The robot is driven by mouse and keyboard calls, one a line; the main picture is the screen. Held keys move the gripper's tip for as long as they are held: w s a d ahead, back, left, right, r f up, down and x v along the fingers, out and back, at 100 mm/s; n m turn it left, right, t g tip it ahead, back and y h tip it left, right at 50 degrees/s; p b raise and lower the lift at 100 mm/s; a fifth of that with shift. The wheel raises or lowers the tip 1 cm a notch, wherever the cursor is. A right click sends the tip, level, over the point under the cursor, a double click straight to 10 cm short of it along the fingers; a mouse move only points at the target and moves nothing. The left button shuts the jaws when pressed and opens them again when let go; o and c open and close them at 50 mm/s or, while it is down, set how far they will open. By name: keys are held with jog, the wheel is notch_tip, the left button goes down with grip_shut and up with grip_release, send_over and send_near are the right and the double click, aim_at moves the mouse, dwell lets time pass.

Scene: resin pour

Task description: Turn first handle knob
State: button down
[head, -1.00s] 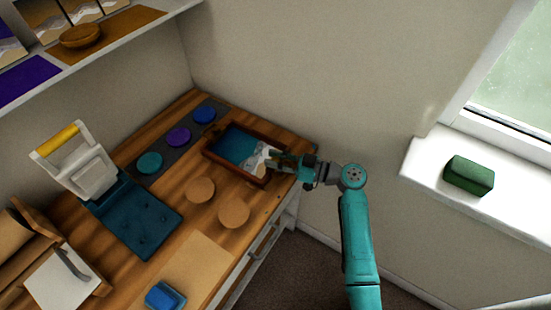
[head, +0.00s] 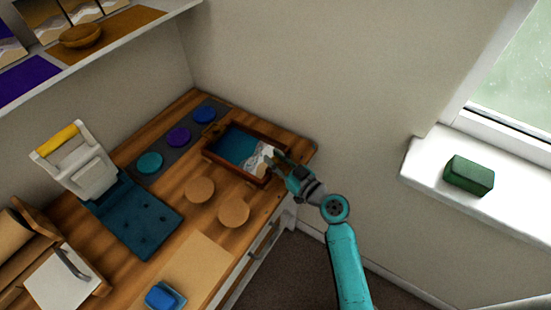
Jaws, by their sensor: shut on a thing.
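A wooden-framed tray (head: 230,171) with a blue and white resin surface sits at the far right end of the wooden counter. My gripper (head: 274,160) is at the tray's right side, its fingers closed at that edge. It is shut on a small part there, which I take for the handle knob. The knob itself is hidden by the fingers and too small to make out. My arm reaches in from the lower right.
Blue, purple and teal cups (head: 149,163) stand on a dark strip behind the tray. Two round wooden discs (head: 234,212) lie in front of it. A grey press with a yellow handle (head: 59,139) stands left. A green block (head: 468,175) sits on the windowsill.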

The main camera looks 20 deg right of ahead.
jog(key=shift+m+t+h, duration=0.4)
jog(key=shift+m+h, duration=0.2)
jog(key=shift+h, duration=0.3)
jog(key=shift+m+h, duration=0.5)
jog(key=shift+h, duration=0.3)
jog(key=c, duration=0.9)
grip_release()
jog(key=s, duration=0.4)
jog(key=s+d, duration=0.1)
jog(key=s, duration=0.3)
jog(key=s+d, duration=0.1)
jog(key=s, duration=0.2)
jog(key=shift+s+d, duration=0.15)
jog(key=shift+s, duration=0.25)
